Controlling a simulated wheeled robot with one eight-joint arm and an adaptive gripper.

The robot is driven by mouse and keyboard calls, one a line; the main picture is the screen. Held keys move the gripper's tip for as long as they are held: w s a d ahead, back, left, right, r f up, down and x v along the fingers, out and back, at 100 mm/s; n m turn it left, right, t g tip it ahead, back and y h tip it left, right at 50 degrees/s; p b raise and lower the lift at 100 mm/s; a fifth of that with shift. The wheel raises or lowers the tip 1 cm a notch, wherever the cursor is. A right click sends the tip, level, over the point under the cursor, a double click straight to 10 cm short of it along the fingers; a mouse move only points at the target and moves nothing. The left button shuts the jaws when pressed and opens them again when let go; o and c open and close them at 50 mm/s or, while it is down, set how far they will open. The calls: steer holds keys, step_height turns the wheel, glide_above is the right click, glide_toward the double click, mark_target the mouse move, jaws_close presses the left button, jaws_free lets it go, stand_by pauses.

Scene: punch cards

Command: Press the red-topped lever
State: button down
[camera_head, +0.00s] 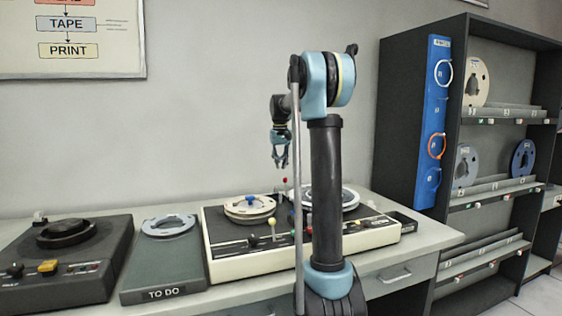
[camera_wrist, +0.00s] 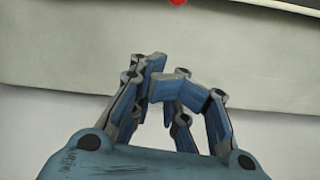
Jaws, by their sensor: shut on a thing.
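The red-topped lever shows as a small red knob (camera_head: 285,181) on a thin stem at the back of the cream console (camera_head: 232,262). In the wrist view a red knob (camera_wrist: 177,2) is cut off by the top edge, beyond my fingertips. My gripper (camera_head: 280,163) hangs fingers-down just above and left of the knob in the head view, apart from it in the picture. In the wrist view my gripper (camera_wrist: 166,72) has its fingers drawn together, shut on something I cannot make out. The lever's base is hidden.
A yellow-topped lever (camera_head: 272,224) stands at the console's front. A cream reel (camera_head: 249,207) lies beside it. A TO DO stand (camera_head: 165,270) and a dark reel unit (camera_head: 65,260) are on the left. A shelf rack (camera_head: 420,110) stands right. Air around the gripper is clear.

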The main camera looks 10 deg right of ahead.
steer(key=shift+s+d+f, duration=0.2)
steer(key=shift+s+f, duration=1.6)
steer(key=shift+f, duration=0.2)
